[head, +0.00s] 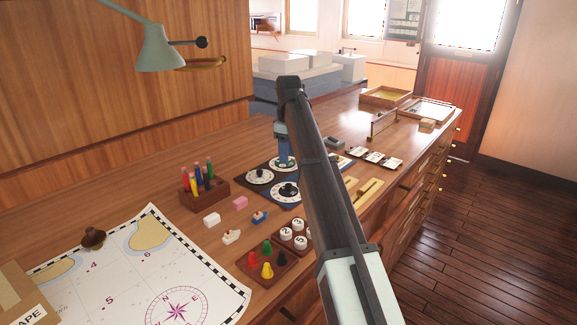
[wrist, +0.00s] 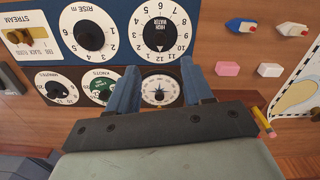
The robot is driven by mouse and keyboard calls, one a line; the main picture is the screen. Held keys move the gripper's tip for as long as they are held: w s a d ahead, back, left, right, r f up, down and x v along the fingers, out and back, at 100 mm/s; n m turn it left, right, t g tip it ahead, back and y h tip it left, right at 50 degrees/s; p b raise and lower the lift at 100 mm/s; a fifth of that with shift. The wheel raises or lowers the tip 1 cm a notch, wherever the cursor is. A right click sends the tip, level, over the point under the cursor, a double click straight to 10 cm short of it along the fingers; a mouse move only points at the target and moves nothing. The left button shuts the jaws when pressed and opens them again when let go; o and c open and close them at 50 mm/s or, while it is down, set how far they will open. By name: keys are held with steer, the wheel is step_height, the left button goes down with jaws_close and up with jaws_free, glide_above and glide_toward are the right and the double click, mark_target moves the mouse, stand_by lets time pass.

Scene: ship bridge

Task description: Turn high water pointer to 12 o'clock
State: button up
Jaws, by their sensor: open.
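The high water dial (wrist: 180,36) is a white numbered disc with a black central knob (wrist: 159,31) lettered HIGH WATER, at the top middle of the wrist view. A small white mark shows on the knob's lower side in that view. I cannot tell exactly which number it faces. In the head view the dial (head: 279,196) appears to be the near one left of my arm. My gripper (wrist: 161,78) is open and empty. Its blue fingers are on either side of a small compass dial (wrist: 146,93), apart from the high water knob. It also shows in the head view (head: 282,143).
The rise dial (wrist: 70,30) and stream slider (wrist: 20,37) are beside the high water dial. The knots dial (wrist: 88,86) and minutes dial (wrist: 42,80) are close too. A pencil block (head: 205,193), pink block (head: 240,202) and model boats stand nearby. A chart (head: 125,285) covers the near left.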

steer(key=shift+r, duration=1.55)
